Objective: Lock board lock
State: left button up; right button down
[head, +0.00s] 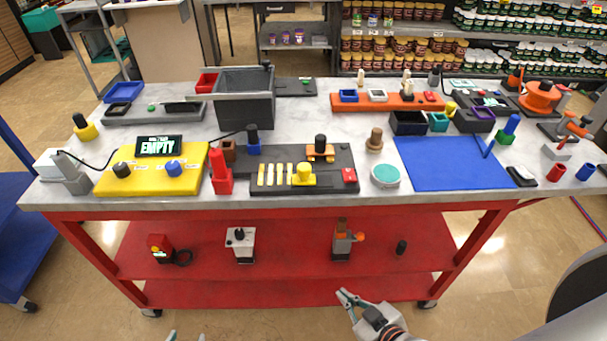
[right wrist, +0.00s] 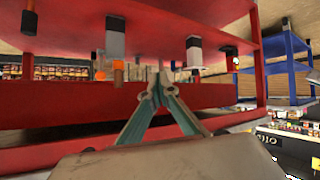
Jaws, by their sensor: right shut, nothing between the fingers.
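A black board (head: 272,186) lies at the front middle of the table. It carries several yellow strips, a yellow knob (head: 304,175), an orange part with a black knob (head: 320,148) and a small red block (head: 349,176). I cannot tell which of these is the board lock. My right gripper (head: 345,297) is in front of the red lower shelves, below the tabletop and away from the board. Its fingers also meet in the right wrist view (right wrist: 162,82), shut and empty. My left gripper (head: 186,336) shows only its two separated fingertips at the bottom edge.
A yellow panel (head: 190,153) with an "EMPTY" display and a red-based tool (head: 221,178) stand left of the board. A teal-topped round tin (head: 385,175) and a blue mat (head: 450,160) lie right. The red shelf (head: 290,247) below holds several tools.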

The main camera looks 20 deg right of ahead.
jog(key=w+d+r+n+t+y, duration=0.2)
jog(key=w+r+n, duration=0.3)
jog(key=w+r, duration=0.25)
jog(key=n+y+b, duration=0.1)
jog(key=n+y, duration=0.8)
jog(key=n, duration=0.7)
send_near(300, 184)
jog(key=s+a+r, duration=0.2)
jog(key=s+r, duration=0.1)
jog(key=shift+s+a+r+n+g, duration=0.15)
jog(key=shift+r+n+g, duration=0.1)
jog(key=shift+n+g, duration=0.25)
jog(key=shift+s+d+r+n+g, duration=0.1)
jog(key=shift+r+n+g, duration=0.15)
jog(key=shift+n+g, duration=0.2)
jog(key=shift+a, duration=0.1)
jog(key=w+a, duration=0.1)
jog(key=w, duration=0.1)
jog(key=w+a+p, duration=0.1)
jog(key=w+a, duration=0.1)
jog(key=w, duration=0.1)
jog(key=w+a+p, duration=0.1)
jog(key=w+a, duration=0.1)
jog(key=shift+w+a, duration=0.25)
jog(key=shift+w, duration=0.15)
jog(key=shift+w+d, duration=0.35)
jog(key=shift+d, duration=0.3)
jog(key=shift+d, duration=0.1)
